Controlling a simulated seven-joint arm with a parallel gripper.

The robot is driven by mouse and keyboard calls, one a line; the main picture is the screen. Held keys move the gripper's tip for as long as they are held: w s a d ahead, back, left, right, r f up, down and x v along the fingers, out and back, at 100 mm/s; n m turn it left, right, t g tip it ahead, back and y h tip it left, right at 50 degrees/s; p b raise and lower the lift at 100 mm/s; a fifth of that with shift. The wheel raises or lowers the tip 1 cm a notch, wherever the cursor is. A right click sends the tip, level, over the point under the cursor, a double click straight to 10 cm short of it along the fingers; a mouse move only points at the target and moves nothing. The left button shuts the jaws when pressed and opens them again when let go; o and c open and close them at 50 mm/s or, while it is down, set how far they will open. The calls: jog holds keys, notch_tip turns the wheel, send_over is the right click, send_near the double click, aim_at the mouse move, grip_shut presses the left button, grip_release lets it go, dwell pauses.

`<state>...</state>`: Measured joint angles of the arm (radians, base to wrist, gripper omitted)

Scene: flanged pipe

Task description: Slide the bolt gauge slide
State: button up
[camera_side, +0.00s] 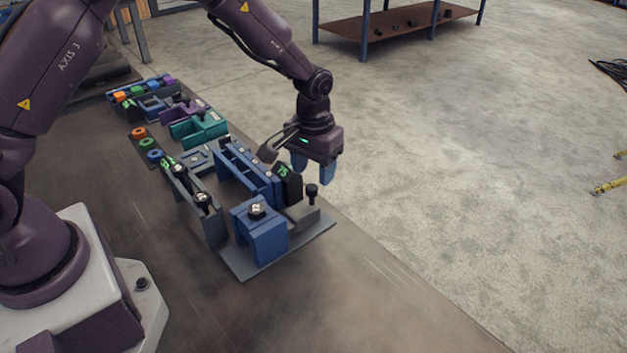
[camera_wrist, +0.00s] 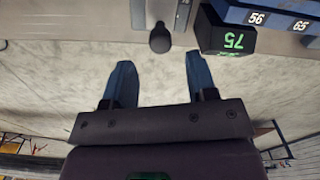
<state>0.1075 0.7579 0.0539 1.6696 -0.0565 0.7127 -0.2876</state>
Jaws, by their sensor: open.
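The bolt gauge slide shows as a grey block (camera_side: 302,214) with an upright black knob (camera_side: 312,192), at the right end of a blue gauge fixture. A black display reading 75 (camera_side: 287,181) stands beside it. In the wrist view the round knob (camera_wrist: 159,38) and the display (camera_wrist: 225,35) are at the top. My gripper (camera_side: 314,174) is open and empty, its blue fingers pointing down. In the wrist view my fingertips (camera_wrist: 159,62) lie to either side of the knob's line, short of it. No contact with the knob shows.
A blue block (camera_side: 262,232) with a bolt on top stands on the grey base plate (camera_side: 240,265). A blue slotted rail (camera_side: 240,166) is behind it, marked 56 and 65 (camera_wrist: 258,18) in the wrist view. Teal, purple and blue fixtures fill the bench's far end. The near bench is clear.

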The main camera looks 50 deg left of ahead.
notch_tip(320, 180, up, 9)
jog(key=shift+f, duration=0.1)
dwell(0.4)
jog(key=s+a+r+m+t, duration=0.1)
jog(key=s+r+t, duration=0.1)
jog(key=s+r, duration=0.3)
jog(key=s+a+r+m+t, duration=0.1)
jog(key=s+r, duration=0.4)
jog(key=s, duration=0.6)
jog(key=s+a+r+m+t, duration=0.1)
jog(key=s+r+t, duration=0.1)
jog(key=s+r, duration=0.3)
jog(key=s, duration=0.3)
jog(key=shift+s+r+t, duration=0.15)
jog(key=shift+s+t, duration=0.15)
jog(key=shift+s, duration=0.05)
